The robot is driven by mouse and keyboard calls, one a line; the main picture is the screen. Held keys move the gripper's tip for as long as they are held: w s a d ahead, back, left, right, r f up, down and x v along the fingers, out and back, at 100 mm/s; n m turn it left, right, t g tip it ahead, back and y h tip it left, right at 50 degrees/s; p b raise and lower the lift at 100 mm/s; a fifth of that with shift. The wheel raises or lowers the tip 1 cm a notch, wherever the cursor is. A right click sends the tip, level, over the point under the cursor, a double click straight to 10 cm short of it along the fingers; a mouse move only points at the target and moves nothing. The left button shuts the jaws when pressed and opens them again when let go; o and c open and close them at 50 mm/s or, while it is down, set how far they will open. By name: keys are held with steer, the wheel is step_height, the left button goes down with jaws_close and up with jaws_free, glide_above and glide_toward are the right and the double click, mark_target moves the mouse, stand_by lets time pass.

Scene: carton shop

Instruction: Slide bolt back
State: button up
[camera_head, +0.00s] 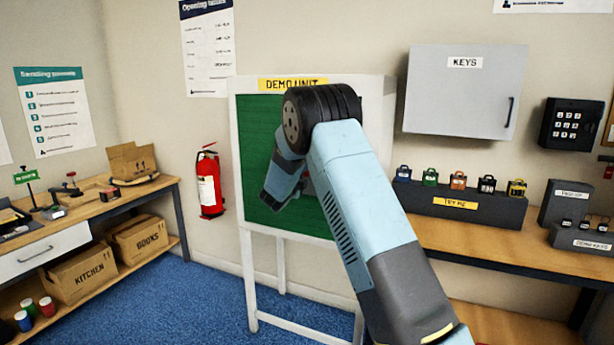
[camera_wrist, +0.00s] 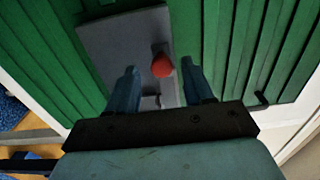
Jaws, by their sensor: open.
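The bolt's round red knob (camera_wrist: 163,66) shows in the wrist view, on a grey plate (camera_wrist: 110,40) fixed to the green door (camera_wrist: 225,40). My gripper (camera_wrist: 160,78) is open, with one blue finger on each side of the knob and a visible gap to both. I cannot tell how deep the fingertips reach around it. A small metal piece lies below the knob between the fingers. In the head view the green door (camera_head: 258,125) belongs to the white-framed demo unit (camera_head: 247,262).
A grey key cabinet (camera_head: 465,90) hangs on the wall right of the unit, above a wooden bench (camera_head: 470,238) holding a padlock display (camera_head: 450,203). A fire extinguisher (camera_head: 209,185) hangs left of the unit. Blue carpet (camera_head: 180,290) in front is clear.

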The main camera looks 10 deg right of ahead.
mark_target(306, 175)
steer(key=shift+x, duration=1.6)
steer(key=shift+c, duration=0.2)
jaws_close()
steer(key=shift+f, duration=0.1)
